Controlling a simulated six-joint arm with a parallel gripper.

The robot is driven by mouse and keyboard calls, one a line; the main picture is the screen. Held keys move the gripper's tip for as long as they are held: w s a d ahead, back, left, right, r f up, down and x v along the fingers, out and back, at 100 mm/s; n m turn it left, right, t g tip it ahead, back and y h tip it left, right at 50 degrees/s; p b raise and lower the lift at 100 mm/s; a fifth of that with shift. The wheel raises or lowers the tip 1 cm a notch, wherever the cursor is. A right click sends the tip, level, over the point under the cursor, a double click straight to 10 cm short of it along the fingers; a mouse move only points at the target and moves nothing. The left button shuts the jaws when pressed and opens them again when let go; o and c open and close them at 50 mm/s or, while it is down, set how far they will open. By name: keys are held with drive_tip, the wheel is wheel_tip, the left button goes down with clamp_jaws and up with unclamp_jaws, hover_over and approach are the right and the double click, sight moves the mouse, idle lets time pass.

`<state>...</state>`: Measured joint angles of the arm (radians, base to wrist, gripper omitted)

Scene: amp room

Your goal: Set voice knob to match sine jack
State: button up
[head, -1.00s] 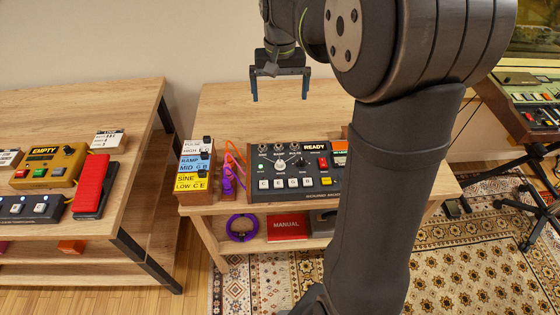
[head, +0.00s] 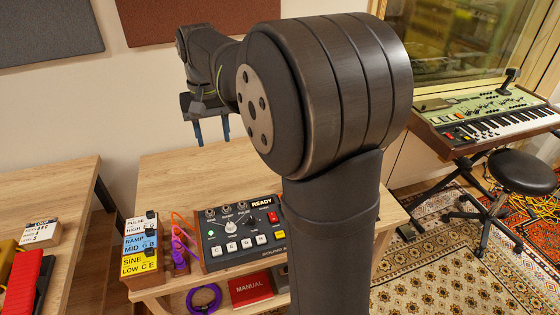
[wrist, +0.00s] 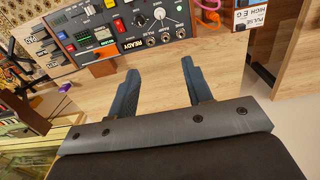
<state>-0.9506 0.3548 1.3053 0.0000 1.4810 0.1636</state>
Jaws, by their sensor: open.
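The dark sound module (head: 240,232) lies on the wooden table, with a lit READY display (head: 262,202). Its large white knob (head: 231,226) also shows in the wrist view (wrist: 159,13). A row of jacks labelled SINE, RAMP and PULSE runs along the panel; the sine jack (head: 210,212) is the leftmost in the head view. Beside the module stand label blocks: PULSE HIGH, RAMP MID, and the yellow SINE LOW C E block (head: 139,264). My gripper (head: 213,143) is open and empty, above the table behind the module. Its two blue fingers (wrist: 158,92) show apart in the wrist view.
Orange and purple cables (head: 180,240) stand in a holder between the label blocks and the module. A red manual (head: 251,288) and a purple coil (head: 204,298) lie on the shelf below. The tabletop behind the module is clear. A keyboard and a stool stand at right.

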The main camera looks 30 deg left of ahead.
sight(230, 225)
wheel_tip(230, 225, down, 33)
drive_tip(key=n, duration=0.3)
drive_tip(key=shift+d+n, duration=0.15)
drive_tip(key=shift+n, duration=0.15)
drive_tip(key=shift+r, duration=0.1)
drive_tip(key=shift+c, duration=0.2)
clamp_jaws()
